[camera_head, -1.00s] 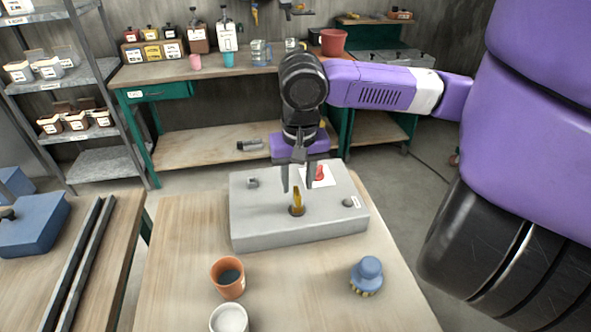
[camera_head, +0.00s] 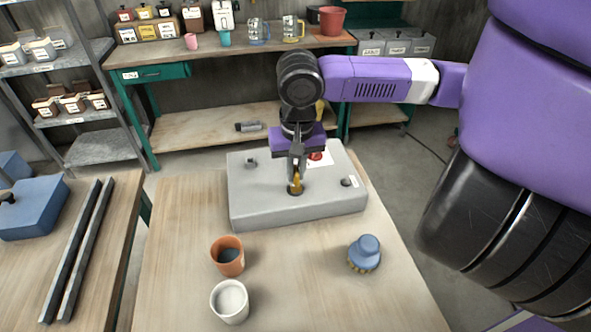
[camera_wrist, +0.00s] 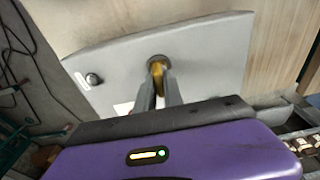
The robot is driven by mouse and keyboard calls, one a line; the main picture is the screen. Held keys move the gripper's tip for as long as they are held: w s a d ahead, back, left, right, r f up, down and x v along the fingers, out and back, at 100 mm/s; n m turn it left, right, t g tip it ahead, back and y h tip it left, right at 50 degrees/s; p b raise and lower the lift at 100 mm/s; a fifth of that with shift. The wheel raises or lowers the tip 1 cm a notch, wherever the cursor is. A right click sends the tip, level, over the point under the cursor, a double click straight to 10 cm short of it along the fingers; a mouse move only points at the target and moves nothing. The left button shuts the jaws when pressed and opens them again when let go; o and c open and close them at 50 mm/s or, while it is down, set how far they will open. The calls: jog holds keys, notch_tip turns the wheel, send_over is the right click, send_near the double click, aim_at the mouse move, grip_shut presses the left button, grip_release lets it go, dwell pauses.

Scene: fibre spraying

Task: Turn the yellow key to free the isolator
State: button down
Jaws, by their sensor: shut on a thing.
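The yellow key (camera_head: 297,184) stands in a round dark socket on top of the grey box (camera_head: 255,207). My gripper (camera_head: 296,172) points down over the box, its fingers closed around the key. In the wrist view the yellow key (camera_wrist: 157,68) shows between the two fingertips (camera_wrist: 160,84), with the round socket behind it. Which part of the box is the isolator, I cannot tell for sure.
A small grey knob (camera_head: 250,162) and a dark button (camera_head: 347,182) are on the box top. The front middle of the table (camera_head: 300,285) is clear.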

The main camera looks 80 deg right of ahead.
jog(key=shift+w+r+m+p, duration=0.1)
jog(key=shift+r+m+p, duration=0.1)
jog(key=shift+m+p, duration=0.8)
jog(key=m+p, duration=0.1)
jog(key=m, duration=0.1)
jog(key=shift+m+g, duration=0.3)
jog(key=m+p, duration=0.3)
jog(key=m, duration=0.1)
jog(key=shift+g, duration=0.3)
jog(key=shift+f+m+p, duration=0.2)
jog(key=shift+m+p, duration=0.25)
jog(key=shift+m, duration=0.35)
jog(key=c, duration=1.4)
grip_release()
jog(key=shift+o, duration=0.2)
